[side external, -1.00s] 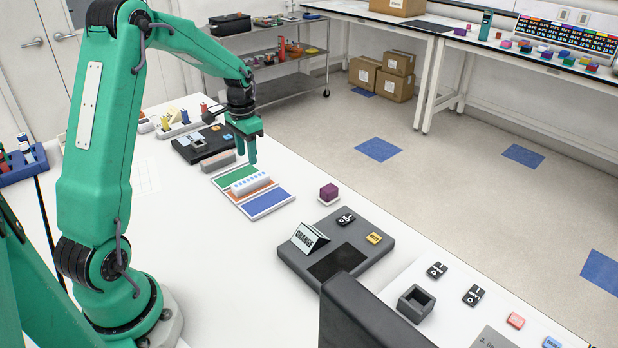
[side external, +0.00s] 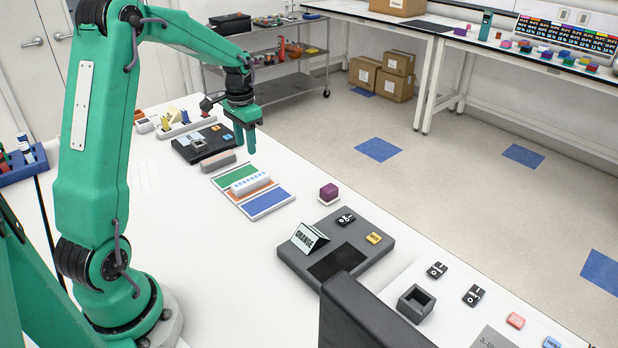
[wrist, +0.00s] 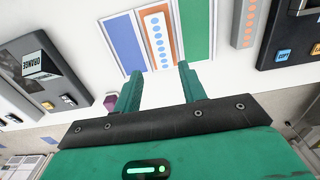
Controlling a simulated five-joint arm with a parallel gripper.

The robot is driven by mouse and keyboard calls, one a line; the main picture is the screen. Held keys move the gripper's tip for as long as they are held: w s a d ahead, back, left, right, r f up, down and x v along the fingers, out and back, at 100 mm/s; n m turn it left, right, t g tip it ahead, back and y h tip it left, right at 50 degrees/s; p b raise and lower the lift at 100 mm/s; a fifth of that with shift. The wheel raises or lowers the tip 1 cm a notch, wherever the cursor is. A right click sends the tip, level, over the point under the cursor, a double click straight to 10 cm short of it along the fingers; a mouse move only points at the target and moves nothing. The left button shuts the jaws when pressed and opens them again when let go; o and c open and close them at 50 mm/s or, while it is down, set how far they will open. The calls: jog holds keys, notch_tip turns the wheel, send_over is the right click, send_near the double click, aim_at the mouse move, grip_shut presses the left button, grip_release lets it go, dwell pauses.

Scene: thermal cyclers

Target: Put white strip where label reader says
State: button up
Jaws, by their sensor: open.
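The white strip (side external: 251,184) with a row of blue dots lies on the orange band (side external: 264,192) of a striped mat, between the green band (side external: 238,174) and the blue band (side external: 268,203). It also shows in the wrist view (wrist: 158,38), lying along the orange band. The label reader (side external: 335,254) is a dark grey device with a tented card (side external: 309,239) reading "ORANGE". My gripper (side external: 246,147) is open and empty, above and beyond the green end of the mat. In the wrist view its two fingers (wrist: 157,80) point toward the mat, apart from the strip.
A pinkish-grey block (side external: 218,161) and a dark device (side external: 203,142) stand beyond the mat. A dark open box (side external: 416,303) and small labelled tiles lie at the front right. The table left of the mat is clear.

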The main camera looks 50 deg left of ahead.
jog(key=s+d+r+t, duration=0.1)
jog(key=s+d+r, duration=0.2)
jog(key=d+r, duration=0.4)
jog(key=s+d+r+t, duration=0.4)
jog(key=s+d, duration=1.1)
jog(key=shift+s+d+r+t, duration=0.2)
jog(key=shift+s+t, duration=0.1)
